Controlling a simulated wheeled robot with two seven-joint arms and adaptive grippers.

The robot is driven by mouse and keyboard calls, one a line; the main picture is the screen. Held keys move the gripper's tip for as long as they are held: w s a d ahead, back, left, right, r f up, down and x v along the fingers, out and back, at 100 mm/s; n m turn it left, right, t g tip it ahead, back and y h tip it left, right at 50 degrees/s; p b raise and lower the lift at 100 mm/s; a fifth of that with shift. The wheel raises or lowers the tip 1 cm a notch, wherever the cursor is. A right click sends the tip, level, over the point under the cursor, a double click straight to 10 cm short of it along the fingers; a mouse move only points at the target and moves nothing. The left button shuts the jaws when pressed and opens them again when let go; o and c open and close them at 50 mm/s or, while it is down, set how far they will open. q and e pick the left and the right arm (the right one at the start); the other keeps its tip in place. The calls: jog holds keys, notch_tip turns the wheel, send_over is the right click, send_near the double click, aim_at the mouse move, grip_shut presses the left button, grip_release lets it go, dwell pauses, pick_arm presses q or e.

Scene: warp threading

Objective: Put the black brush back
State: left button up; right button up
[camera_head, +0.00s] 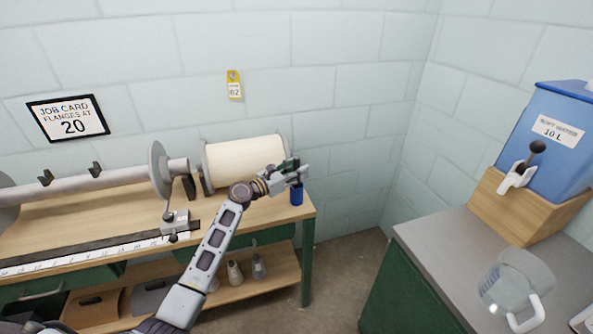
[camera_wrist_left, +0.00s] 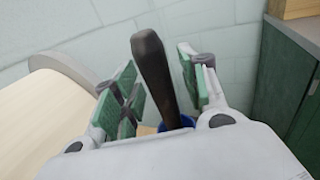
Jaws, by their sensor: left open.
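The black brush (camera_wrist_left: 155,70) shows in the left wrist view as a dark handle standing nearly upright, leaning slightly left. Its lower end goes down toward the blue cup (camera_head: 297,196), whose rim also shows low in the wrist view (camera_wrist_left: 176,126). The brush's lower part is hidden by my gripper. My left gripper (camera_head: 290,171) is open at the cup, with its green-padded fingers on either side of the handle. A gap shows on the right side of the handle; contact on the left is hard to tell. My right gripper is not in view.
The cup stands at the right end of the wooden bench (camera_head: 100,208), beside a large cream roll (camera_head: 245,160). A grey counter (camera_head: 440,255) on the right holds a blue water tank (camera_head: 550,150) and a clear jug (camera_head: 512,285). Floor shows between bench and counter.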

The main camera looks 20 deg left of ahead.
pick_arm(q)
jog(key=shift+s+a, duration=0.45)
jog(key=shift+s, duration=0.2)
jog(key=v, duration=1)
jog(key=shift+s, duration=0.15)
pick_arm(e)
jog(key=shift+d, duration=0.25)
